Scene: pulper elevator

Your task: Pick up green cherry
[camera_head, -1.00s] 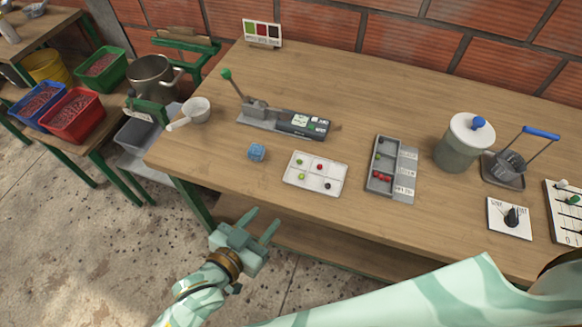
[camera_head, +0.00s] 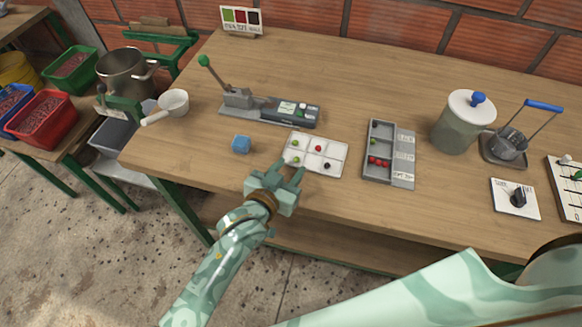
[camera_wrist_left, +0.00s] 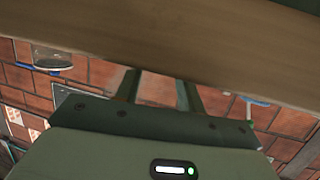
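A white compartment tray (camera_head: 309,157) lies near the table's front edge in the head view. It holds two small green cherries at its left, one in the back row (camera_head: 294,144) and one in the front row (camera_head: 295,160), plus a red cherry (camera_head: 318,148) and a dark one (camera_head: 327,165). My left gripper (camera_head: 289,170) is open and empty, its fingertips close to the tray's front left edge. In the left wrist view its two fingers (camera_wrist_left: 160,88) stand apart below a wooden board; no cherry shows there. My right gripper is out of view.
A grey sorting box (camera_head: 392,153) with red and green cherries stands right of the tray. A lidded jar (camera_head: 463,121) is further right. The table's front edge is near my left arm.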

